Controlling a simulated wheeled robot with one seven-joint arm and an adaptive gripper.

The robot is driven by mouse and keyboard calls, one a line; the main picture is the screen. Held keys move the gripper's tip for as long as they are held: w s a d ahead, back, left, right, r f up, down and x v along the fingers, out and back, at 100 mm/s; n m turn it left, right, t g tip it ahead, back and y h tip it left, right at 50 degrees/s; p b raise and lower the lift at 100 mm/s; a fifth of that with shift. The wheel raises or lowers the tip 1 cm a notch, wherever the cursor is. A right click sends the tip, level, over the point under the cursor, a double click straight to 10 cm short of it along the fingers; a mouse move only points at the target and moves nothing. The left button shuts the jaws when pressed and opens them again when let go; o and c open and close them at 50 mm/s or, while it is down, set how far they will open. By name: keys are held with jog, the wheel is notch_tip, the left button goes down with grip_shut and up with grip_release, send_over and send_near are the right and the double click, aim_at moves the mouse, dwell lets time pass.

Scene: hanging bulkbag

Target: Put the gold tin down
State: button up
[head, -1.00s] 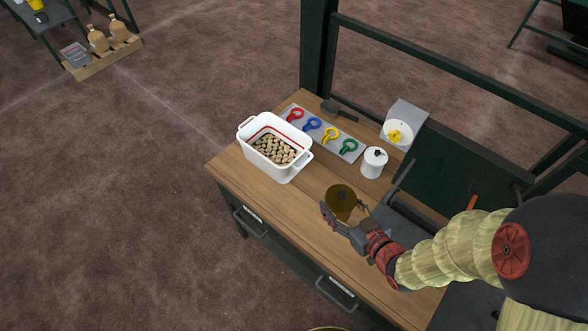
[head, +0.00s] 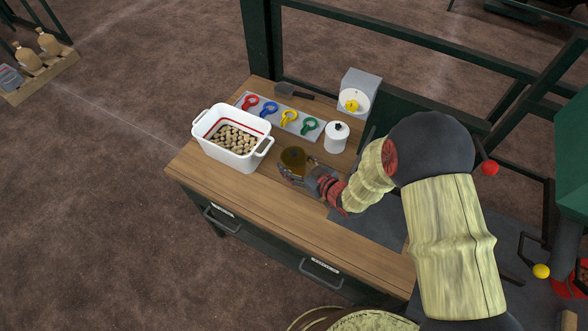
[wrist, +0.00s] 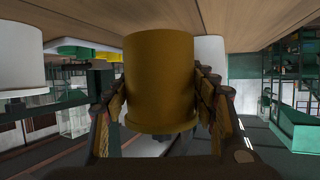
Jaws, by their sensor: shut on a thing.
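The gold tin (head: 293,157) is between the fingers of my gripper (head: 296,172), over the wooden bench just right of the white tub. In the wrist view the gold tin (wrist: 160,80) fills the middle, with a finger of my gripper (wrist: 160,105) against each side. The gripper is shut on it. The tin's end lies close to the bench top; whether it touches cannot be told.
The wooden bench (head: 240,195) has bare wood in front of the tin. A white tub (head: 232,155) of brown lumps stands left.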

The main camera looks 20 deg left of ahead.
jog(key=shift+w+a+f+b, duration=0.15)
jog(key=shift+f+b, duration=0.3)
jog(key=shift+f, duration=1.2)
jog(key=o, duration=1.5)
jog(key=shift+f, duration=0.2)
jog(key=shift+o, duration=0.6)
jog(key=shift+r, duration=0.15)
jog(key=shift+d+r, duration=0.15)
jog(key=shift+d, duration=0.2)
jog(key=p+v, duration=0.2)
jog(key=v, duration=0.9)
jog(key=shift+s+d, duration=0.15)
jog(key=shift+s, duration=0.2)
